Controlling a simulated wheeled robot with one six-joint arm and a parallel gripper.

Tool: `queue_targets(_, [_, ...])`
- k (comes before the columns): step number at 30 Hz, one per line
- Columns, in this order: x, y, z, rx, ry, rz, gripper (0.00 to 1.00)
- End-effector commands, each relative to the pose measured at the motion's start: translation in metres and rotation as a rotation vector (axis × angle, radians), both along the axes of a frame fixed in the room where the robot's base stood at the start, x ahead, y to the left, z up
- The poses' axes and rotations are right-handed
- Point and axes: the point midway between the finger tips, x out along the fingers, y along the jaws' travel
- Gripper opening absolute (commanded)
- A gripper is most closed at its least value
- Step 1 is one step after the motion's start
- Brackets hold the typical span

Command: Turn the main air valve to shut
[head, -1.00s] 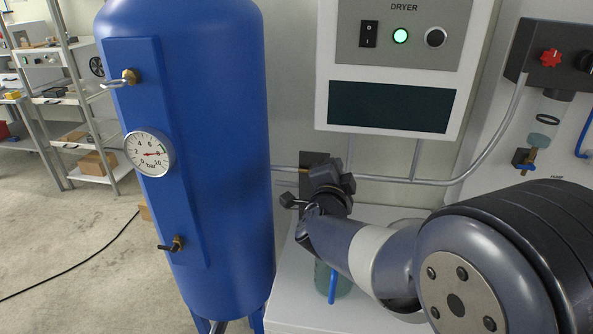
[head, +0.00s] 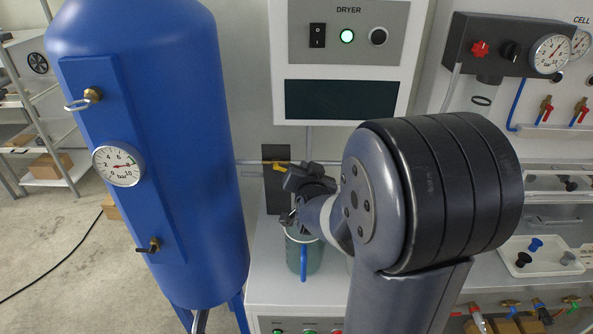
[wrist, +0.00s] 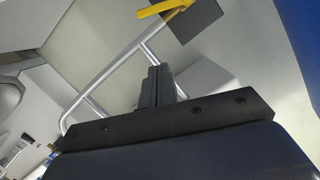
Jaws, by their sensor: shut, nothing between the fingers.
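The main air valve shows as a yellow lever (head: 282,166) on the thin pipe between the blue tank and the dryer, in front of a dark plate. In the head view the lever looks roughly level, partly covered by my gripper. In the wrist view the yellow lever (wrist: 166,8) is at the top edge, cut off by the frame. My gripper (head: 296,178) is close beside the lever in the head view. In the wrist view its fingers (wrist: 157,74) are together and empty, with a visible gap between them and the lever.
The blue tank (head: 150,60) with its gauge (head: 118,166) stands left. The dryer panel (head: 340,99) hangs above the valve. A clear vessel with a blue handle (head: 303,264) sits below my gripper. A white tray (head: 540,262) lies at right.

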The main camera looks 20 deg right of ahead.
Motion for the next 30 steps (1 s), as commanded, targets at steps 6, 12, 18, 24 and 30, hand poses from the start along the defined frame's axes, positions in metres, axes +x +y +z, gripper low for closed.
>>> queue_targets(6, [0.03, -0.009, -0.006, 0.001, 0.002, 0.0, 0.0])
queue_targets(12, [0.051, -0.012, -0.018, 0.003, 0.004, 0.001, 0.0])
queue_targets(18, [0.053, -0.004, -0.039, 0.002, 0.002, 0.001, 0.0])
queue_targets(24, [0.054, 0.0, -0.047, 0.002, 0.0, 0.001, 0.0])
queue_targets(30, [0.054, 0.0, -0.049, 0.002, -0.001, 0.0, 0.0])
